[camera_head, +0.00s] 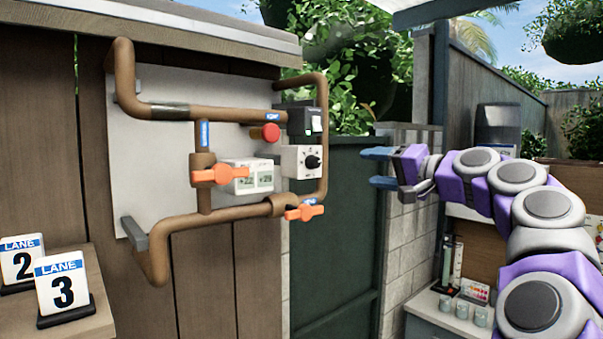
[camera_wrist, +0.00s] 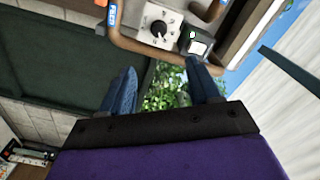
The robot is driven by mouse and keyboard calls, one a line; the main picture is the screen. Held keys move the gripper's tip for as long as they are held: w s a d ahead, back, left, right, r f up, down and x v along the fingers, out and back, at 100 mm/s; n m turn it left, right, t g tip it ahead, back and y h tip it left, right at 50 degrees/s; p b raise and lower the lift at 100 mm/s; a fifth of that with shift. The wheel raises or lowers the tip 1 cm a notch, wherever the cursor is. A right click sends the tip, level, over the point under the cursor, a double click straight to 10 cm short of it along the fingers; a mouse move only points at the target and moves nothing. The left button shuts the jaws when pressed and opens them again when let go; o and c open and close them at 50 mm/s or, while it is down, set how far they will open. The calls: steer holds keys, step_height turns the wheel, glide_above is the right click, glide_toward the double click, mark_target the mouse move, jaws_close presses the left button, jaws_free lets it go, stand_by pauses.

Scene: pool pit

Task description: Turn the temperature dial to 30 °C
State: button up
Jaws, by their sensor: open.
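The temperature dial (camera_head: 312,162) is a black knob on a white box (camera_head: 296,160) with scale marks, at the right of the pipe panel. In the wrist view the dial (camera_wrist: 159,28) is near the top, beyond my fingers. The scale numbers are too small to read. My gripper (camera_head: 377,168) is in the right half of the head view, to the right of the dial and apart from it. Its blue fingers are spread and empty. In the wrist view my gripper (camera_wrist: 160,88) shows its two fingers with foliage between them.
Brown pipes (camera_head: 225,113) with orange valve handles (camera_head: 305,212) surround the box. A dark green door (camera_head: 335,220) stands behind. Lane markers (camera_head: 62,285) are at lower left.

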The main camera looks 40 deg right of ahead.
glide_toward(319, 164)
steer(key=w, duration=0.1)
steer(key=w+a+p, duration=0.1)
steer(key=w, duration=0.3)
steer(key=shift+w+a+r+p, duration=0.2)
steer(key=shift+a+r+p, duration=0.05)
steer(key=shift+r+p, duration=0.1)
steer(key=w, duration=0.1)
steer(key=w+d, duration=0.1)
steer(key=w, duration=0.1)
steer(key=shift+w+f+p, duration=0.1)
steer(key=shift+w+p, duration=0.25)
steer(key=shift+p, duration=0.05)
steer(key=shift+a, duration=0.65)
steer(key=shift+d, duration=0.2)
steer(key=c, duration=0.3)
steer(key=shift+d, duration=0.4)
steer(key=c, duration=0.3)
steer(key=shift+a+f, duration=0.1)
steer(key=shift+f, duration=0.05)
steer(key=c, duration=0.4)
